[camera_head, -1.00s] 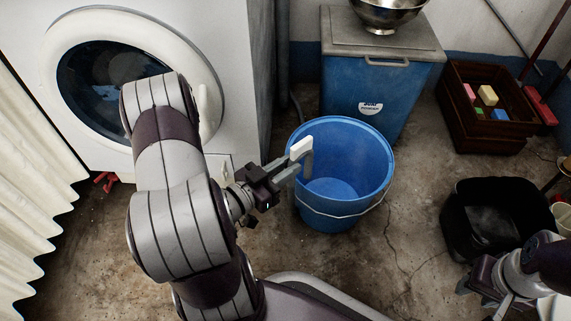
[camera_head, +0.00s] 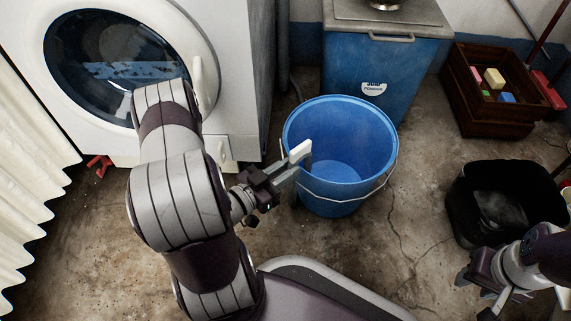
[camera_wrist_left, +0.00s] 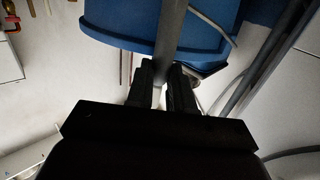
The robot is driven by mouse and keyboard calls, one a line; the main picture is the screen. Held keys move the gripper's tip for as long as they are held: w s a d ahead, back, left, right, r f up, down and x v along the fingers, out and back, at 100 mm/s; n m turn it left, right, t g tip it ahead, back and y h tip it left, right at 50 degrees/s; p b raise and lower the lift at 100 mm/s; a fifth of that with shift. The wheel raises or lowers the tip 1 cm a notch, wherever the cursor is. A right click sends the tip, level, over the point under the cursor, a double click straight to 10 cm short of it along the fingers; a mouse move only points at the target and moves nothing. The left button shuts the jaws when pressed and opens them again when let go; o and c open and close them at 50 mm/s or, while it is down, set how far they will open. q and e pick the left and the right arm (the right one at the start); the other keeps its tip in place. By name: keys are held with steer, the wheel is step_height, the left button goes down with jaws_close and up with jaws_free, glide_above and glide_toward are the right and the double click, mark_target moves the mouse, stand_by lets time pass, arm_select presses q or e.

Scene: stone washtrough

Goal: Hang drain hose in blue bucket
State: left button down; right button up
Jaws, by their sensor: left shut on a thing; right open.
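The blue bucket (camera_head: 350,185) stands upright on the floor, its wire handle lowered at the front. My left gripper (camera_head: 286,176) is at its front-left rim, shut on the grey drain hose (camera_wrist_left: 168,40). The hose's pale end piece (camera_head: 299,151) shows over that rim, with a darker grey part beside it inside the bucket outline. I cannot tell whether the hose touches the rim. The left wrist view shows the hose between the fingers, in front of the bucket (camera_wrist_left: 130,25). My right gripper (camera_head: 478,294) is open and empty at the lower right.
A white washing machine (camera_head: 232,60) stands behind my left arm. A blue lidded bin (camera_head: 350,65) is behind the bucket. A black tub (camera_head: 465,200) and a wooden crate (camera_head: 490,125) with colored blocks are to the right. Cracked floor between bucket and tub is clear.

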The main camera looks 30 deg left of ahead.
arm_select(q)
steer(key=shift+f, duration=0.45)
steer(key=c, duration=0.9)
jaws_free()
steer(key=shift+p+v, duration=3.35)
steer(key=shift+v, duration=3.05)
